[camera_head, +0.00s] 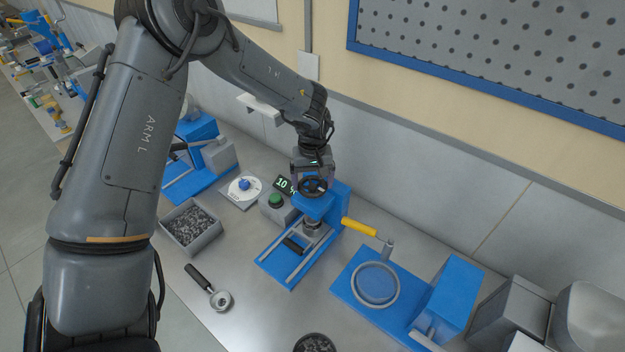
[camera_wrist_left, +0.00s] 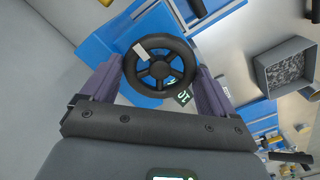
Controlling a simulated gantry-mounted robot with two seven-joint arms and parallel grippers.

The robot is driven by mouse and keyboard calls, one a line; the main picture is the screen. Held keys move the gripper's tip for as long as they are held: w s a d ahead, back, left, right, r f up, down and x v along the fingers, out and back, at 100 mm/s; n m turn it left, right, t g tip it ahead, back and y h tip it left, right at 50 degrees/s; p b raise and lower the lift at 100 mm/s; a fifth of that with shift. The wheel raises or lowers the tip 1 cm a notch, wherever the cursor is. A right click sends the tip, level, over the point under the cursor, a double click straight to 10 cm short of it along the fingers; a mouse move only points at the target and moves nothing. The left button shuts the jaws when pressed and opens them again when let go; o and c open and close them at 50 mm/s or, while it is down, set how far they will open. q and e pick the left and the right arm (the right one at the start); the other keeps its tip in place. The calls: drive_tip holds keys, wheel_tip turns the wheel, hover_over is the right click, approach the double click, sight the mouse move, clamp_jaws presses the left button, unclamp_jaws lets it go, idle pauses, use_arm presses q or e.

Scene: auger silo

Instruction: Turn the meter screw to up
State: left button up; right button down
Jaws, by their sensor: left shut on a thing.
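A black spoked handwheel (camera_head: 313,187) sits on top of a blue press-like machine (camera_head: 318,208). My left gripper (camera_head: 313,181) reaches down to it from above and is shut on it. In the left wrist view the handwheel (camera_wrist_left: 160,69) lies between my two fingers, one at each side of its rim. A pale mark on the wheel points to the upper left in that view. No label shows whether this wheel is the meter screw. My right gripper is not in view.
A white dial with a blue knob (camera_head: 244,184), a green button (camera_head: 275,200) and a display reading 10 (camera_head: 283,184) stand left of the machine. A grey bin (camera_head: 191,228) and black-handled tool (camera_head: 209,287) lie nearer. Another blue machine (camera_head: 450,290) stands right.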

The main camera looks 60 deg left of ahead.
sight(312, 184)
use_arm(q)
drive_tip(key=o, duration=0.8)
drive_tip(key=shift+r, duration=0.5)
wheel_tip(312, 184, up, 10)
drive_tip(key=shift+f+p, duration=0.1)
drive_tip(key=shift+p, duration=0.25)
drive_tip(key=shift+s, duration=0.1)
